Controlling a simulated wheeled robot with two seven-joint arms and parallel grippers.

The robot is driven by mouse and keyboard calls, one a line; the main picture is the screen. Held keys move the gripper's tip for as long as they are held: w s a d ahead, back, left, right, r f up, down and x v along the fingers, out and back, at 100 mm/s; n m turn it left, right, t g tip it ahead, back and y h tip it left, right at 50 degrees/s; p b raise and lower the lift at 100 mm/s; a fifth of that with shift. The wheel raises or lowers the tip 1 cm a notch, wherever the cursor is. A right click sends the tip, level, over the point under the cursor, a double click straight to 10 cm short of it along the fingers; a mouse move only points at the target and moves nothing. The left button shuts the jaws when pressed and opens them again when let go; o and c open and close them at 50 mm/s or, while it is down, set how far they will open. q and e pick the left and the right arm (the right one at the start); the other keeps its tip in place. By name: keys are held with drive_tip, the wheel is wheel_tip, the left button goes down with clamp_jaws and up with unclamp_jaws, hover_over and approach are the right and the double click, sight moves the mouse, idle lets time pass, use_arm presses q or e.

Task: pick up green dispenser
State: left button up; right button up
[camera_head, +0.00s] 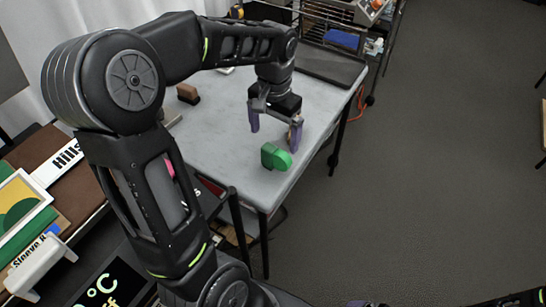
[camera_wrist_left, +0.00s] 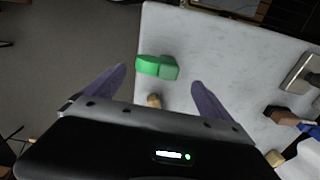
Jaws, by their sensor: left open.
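The green dispenser (camera_head: 276,157) lies on the grey-white table near its front right corner. It also shows in the left wrist view (camera_wrist_left: 157,67), beyond the fingertips and between them. My left gripper (camera_head: 273,129) is open and empty above the table, pointing down, just behind the dispenser in the head view. Its two purple fingers also show in the left wrist view (camera_wrist_left: 159,76). The gripper and dispenser appear apart.
The table (camera_head: 215,140) is mostly bare around the dispenser. A small brown block (camera_head: 188,93) sits farther left on it. A small tan object (camera_wrist_left: 154,100) lies close to the dispenser. A dark tray (camera_head: 330,66) is at the back. Open floor lies to the right.

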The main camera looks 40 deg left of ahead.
sight(275, 150)
use_arm(q)
drive_tip(key=shift+f, duration=1.25)
drive_tip(key=shift+f, duration=0.1)
wheel_tip(275, 150, down, 5)
drive_tip(key=shift+w+f, duration=0.1)
drive_tip(key=shift+c, duration=0.4)
drive_tip(key=c, duration=1.4)
drive_tip(key=shift+c, duration=0.2)
drive_tip(key=shift+r, duration=0.2)
drive_tip(key=shift+c, duration=0.2)
